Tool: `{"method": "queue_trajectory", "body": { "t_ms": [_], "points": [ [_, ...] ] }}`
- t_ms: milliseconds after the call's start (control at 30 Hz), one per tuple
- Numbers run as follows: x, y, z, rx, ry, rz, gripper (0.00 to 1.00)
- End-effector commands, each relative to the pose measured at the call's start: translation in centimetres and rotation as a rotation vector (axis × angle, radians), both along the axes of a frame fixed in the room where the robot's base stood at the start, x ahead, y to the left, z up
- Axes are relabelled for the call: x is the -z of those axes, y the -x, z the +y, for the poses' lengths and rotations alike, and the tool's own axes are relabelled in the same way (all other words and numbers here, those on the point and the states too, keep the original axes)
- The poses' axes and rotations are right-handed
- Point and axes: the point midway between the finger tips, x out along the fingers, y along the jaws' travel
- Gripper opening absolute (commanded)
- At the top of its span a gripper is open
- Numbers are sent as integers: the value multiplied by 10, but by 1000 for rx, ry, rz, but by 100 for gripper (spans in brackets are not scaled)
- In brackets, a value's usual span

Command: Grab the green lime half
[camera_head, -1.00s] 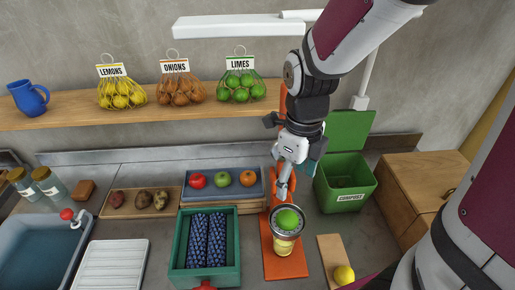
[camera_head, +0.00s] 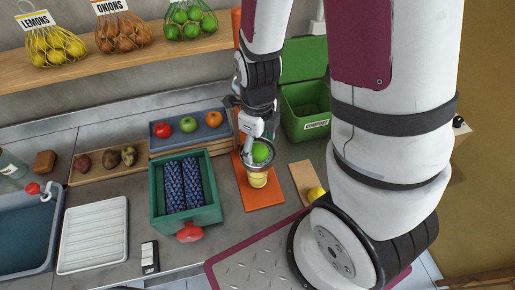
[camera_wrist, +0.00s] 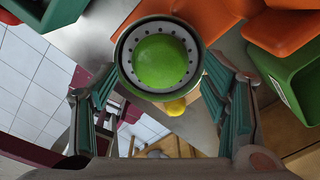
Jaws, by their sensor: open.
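The green lime half (camera_head: 261,153) sits dome up in a round perforated metal strainer (camera_wrist: 135,84) of an orange juicer (camera_head: 262,196). In the wrist view the lime half (camera_wrist: 160,62) shows ahead of my gripper, near the top of the picture. My gripper (camera_wrist: 157,88) is open and empty, with one finger at each side of the picture and the strainer between and beyond them. In the head view my gripper (camera_head: 253,128) is just behind and above the lime half. Its fingertips are too small there to tell touching from apart.
A yellow lemon (camera_head: 316,194) lies on a wooden board (camera_head: 302,178) right of the juicer. A green compost bin (camera_head: 306,112) stands behind it. A teal crate (camera_head: 155,203) and a blue fruit tray (camera_head: 163,145) stand to the left.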

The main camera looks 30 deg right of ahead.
Motion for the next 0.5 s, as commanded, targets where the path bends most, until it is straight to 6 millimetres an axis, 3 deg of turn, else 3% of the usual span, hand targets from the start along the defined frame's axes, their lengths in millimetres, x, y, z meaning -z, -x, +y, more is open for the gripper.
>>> {"method": "queue_trajectory", "body": {
  "t_ms": [367,500],
  "points": [
    [9,0,0,-1,-1,0,68],
    [8,0,0,-1,-1,-1,38]
  ]
}}
